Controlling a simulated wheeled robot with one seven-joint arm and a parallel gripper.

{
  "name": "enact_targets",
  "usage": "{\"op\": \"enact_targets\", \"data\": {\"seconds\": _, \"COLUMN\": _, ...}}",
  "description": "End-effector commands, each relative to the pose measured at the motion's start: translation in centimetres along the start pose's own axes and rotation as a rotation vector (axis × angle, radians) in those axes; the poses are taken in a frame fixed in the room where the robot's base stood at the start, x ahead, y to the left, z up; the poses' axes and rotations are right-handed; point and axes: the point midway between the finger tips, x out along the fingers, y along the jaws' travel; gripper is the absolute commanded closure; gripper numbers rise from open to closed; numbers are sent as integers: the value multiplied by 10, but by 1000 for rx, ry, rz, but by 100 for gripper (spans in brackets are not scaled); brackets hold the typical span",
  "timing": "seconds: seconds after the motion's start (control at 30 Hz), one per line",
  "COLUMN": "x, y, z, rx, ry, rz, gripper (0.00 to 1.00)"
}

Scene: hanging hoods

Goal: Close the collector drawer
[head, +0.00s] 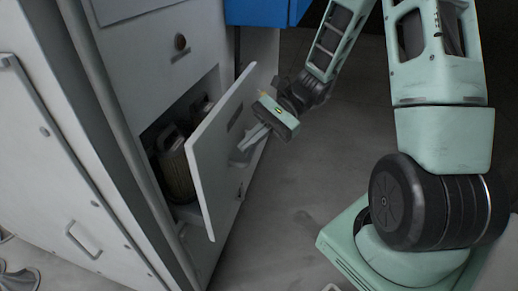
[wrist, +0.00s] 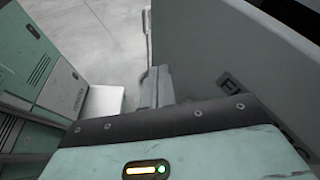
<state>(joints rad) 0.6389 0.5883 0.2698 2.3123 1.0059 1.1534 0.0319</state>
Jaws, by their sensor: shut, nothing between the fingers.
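The collector drawer has a light grey front panel (head: 220,150) that stands out from the grey cabinet, so the drawer is open. Inside the opening behind the panel are dark and brownish cylindrical containers (head: 177,172). My gripper (head: 243,153) is shut and empty, at the outer face of the panel. In the wrist view the shut fingers (wrist: 157,88) are beside the panel (wrist: 225,60), which fills the right side. I cannot tell whether the fingertips touch it.
A white door with a handle (head: 82,240) is at the left. A blue box (head: 262,10) is at the top. The grey floor (head: 300,190) between the panel and my base is clear.

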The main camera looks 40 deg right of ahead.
Motion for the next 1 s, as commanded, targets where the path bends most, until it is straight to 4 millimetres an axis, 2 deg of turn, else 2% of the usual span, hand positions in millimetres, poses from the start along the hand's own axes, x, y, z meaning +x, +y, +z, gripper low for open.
{"op": "enact_targets", "data": {"seconds": 0.03, "x": -14, "y": -1, "z": -45, "rx": 94, "ry": -38, "rz": -139, "gripper": 100}}
{"op": "enact_targets", "data": {"seconds": 0.2, "x": -82, "y": -6, "z": -134, "rx": 313, "ry": -154, "rz": -559, "gripper": 100}}
{"op": "enact_targets", "data": {"seconds": 0.3, "x": -118, "y": 2, "z": -173, "rx": 388, "ry": -201, "rz": -747, "gripper": 100}}
{"op": "enact_targets", "data": {"seconds": 0.4, "x": -143, "y": 11, "z": -197, "rx": 430, "ry": -230, "rz": -873, "gripper": 100}}
{"op": "enact_targets", "data": {"seconds": 0.5, "x": -155, "y": 16, "z": -208, "rx": 449, "ry": -245, "rz": -936, "gripper": 100}}
{"op": "enact_targets", "data": {"seconds": 0.63, "x": -155, "y": 10, "z": -211, "rx": 455, "ry": -250, "rz": -955, "gripper": 100}}
{"op": "enact_targets", "data": {"seconds": 0.77, "x": -142, "y": -6, "z": -210, "rx": 453, "ry": -249, "rz": -949, "gripper": 100}}
{"op": "enact_targets", "data": {"seconds": 1.0, "x": -114, "y": -47, "z": -210, "rx": 453, "ry": -249, "rz": -947, "gripper": 100}}
